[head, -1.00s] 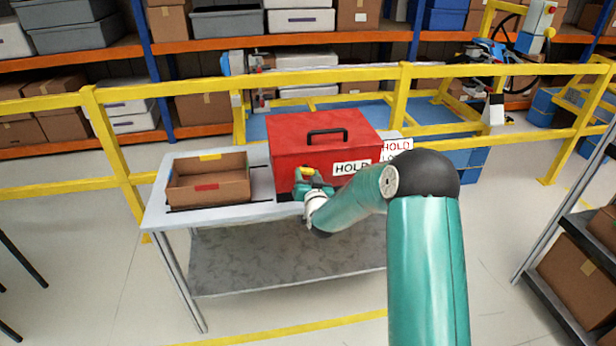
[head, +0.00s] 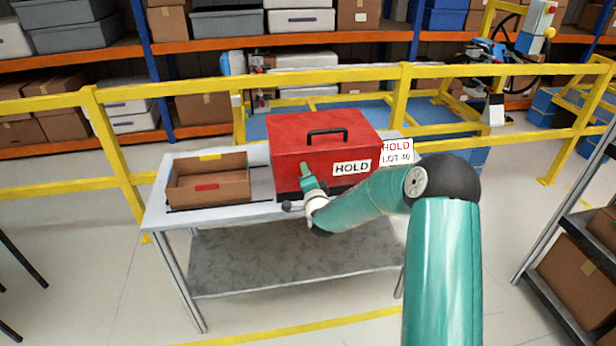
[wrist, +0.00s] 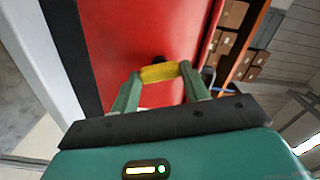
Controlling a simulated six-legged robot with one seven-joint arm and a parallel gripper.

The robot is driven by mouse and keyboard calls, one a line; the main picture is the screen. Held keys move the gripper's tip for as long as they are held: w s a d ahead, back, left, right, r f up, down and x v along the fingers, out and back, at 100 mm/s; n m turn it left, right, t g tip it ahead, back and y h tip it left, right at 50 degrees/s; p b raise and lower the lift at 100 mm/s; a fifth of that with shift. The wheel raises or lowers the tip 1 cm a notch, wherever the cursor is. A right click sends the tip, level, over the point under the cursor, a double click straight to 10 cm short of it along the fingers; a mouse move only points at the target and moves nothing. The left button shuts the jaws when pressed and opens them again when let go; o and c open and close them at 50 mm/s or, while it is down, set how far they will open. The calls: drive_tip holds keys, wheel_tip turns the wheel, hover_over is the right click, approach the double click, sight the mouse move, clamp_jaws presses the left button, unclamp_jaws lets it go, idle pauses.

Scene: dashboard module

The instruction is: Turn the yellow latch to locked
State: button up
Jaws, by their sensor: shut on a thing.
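The yellow latch (wrist: 158,73) shows in the wrist view on the front of the red box (wrist: 140,40), between the two fingers of my gripper (wrist: 160,78). The fingers are shut on it, one at each end. In the head view my gripper (head: 306,178) is at the front face of the red box (head: 290,138), left of the HOLD label. There the latch is hidden behind my gripper. A dark round part shows just behind the latch in the wrist view.
The red box stands on a light table (head: 160,212) with a black handle on top. A brown cardboard tray (head: 222,188) is left of it. A HOLD LOT 40 sign (head: 397,152) stands at the right. A yellow railing (head: 330,76) runs behind the table.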

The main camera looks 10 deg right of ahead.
drive_tip(key=shift+m, duration=2)
drive_tip(key=o, duration=1)
drive_tip(key=s, duration=1.3)
drive_tip(key=shift+s, duration=0.4)
